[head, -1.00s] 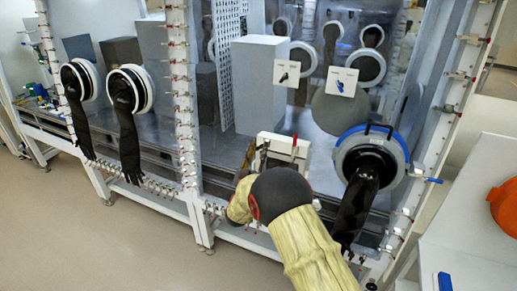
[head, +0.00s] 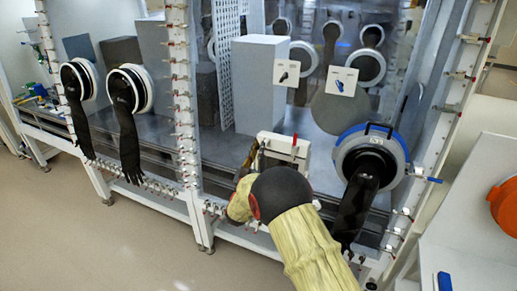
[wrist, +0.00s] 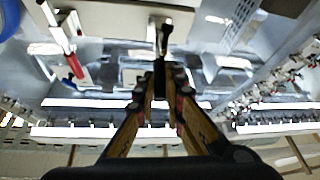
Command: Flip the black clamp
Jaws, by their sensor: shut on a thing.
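The black clamp (wrist: 163,38) shows in the wrist view as a dark upright handle between and just beyond my fingertips. My gripper (wrist: 160,78) is shut on it, its two fingers closing in from below. In the head view my gripper (head: 254,155) is at the left side of a small white frame (head: 270,136) on the front of the glovebox. My own arm hides most of the grip and the clamp's base there. A red-handled clamp (head: 294,146) stands upright on the same frame, to the right of my gripper; it also shows at upper left in the wrist view (wrist: 57,30).
A blue-rimmed glove port (head: 397,145) with a hanging black glove (head: 352,208) is close right of my arm. Signs picturing a black clamp (head: 286,73) and a blue clamp (head: 342,82) are on the window. Small red-tipped clamps line the posts. The floor at left is clear.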

